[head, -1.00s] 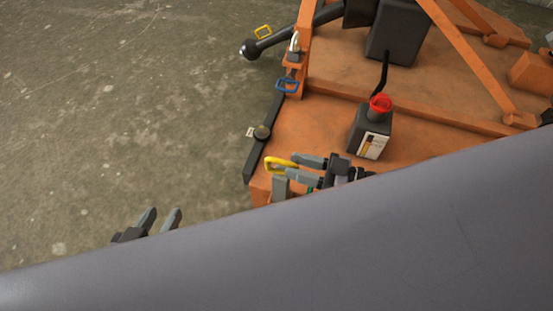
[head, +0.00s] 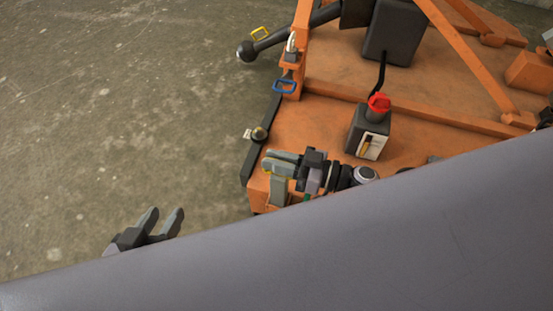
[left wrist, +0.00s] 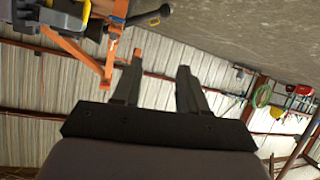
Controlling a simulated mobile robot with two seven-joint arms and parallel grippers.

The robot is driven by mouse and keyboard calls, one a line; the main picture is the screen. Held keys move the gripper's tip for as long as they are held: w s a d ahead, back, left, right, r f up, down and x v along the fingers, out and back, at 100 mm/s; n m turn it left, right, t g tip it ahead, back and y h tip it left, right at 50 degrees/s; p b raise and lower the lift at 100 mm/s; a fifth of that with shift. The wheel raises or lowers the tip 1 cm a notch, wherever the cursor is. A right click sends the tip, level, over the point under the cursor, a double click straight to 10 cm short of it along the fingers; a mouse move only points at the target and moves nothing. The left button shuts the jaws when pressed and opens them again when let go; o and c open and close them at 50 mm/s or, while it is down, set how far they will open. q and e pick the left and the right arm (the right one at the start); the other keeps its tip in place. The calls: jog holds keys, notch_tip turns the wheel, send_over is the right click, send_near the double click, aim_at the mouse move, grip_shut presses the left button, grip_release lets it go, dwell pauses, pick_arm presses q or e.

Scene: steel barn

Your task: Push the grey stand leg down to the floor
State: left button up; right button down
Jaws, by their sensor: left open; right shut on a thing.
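The grey stand leg (head: 278,193) stands upright at the near left corner of the orange trailer frame. Its lower part is hidden behind my large grey body part across the foreground. A yellow handle (head: 267,169) at the leg's top is mostly covered by my right gripper (head: 269,163), which is shut on it. My left gripper (head: 164,213) is open and empty over the concrete floor, to the left of the leg and apart from it. Its two open fingers also show in the left wrist view (left wrist: 157,70), with nothing between them.
The floor at left is clear.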

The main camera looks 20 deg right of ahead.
aim_at(276, 176)
jog(key=shift+s+a+f, duration=0.15)
jog(key=shift+a+f, duration=0.05)
jog(key=shift+f, duration=0.3)
notch_tip(276, 176, down, 5)
jog(key=shift+r+b, duration=0.15)
jog(key=shift+b, duration=0.15)
notch_tip(276, 176, down, 4)
jog(key=b, duration=0.3)
jog(key=shift+f, duration=0.2)
jog(key=shift+s+f, duration=0.1)
jog(key=shift+f, duration=0.15)
pick_arm(q)
jog(key=d, duration=0.1)
jog(key=d+h, duration=0.1)
jog(key=d+f, duration=0.1)
jog(key=shift+w+n+h, duration=0.3)
jog(key=shift+w+h, duration=0.05)
jog(key=shift+h, duration=0.05)
pick_arm(e)
jog(key=shift+f, duration=0.1)
jog(key=shift+s, duration=0.1)
jog(key=c, duration=1.1)
grip_release()
jog(key=shift+d, duration=0.15)
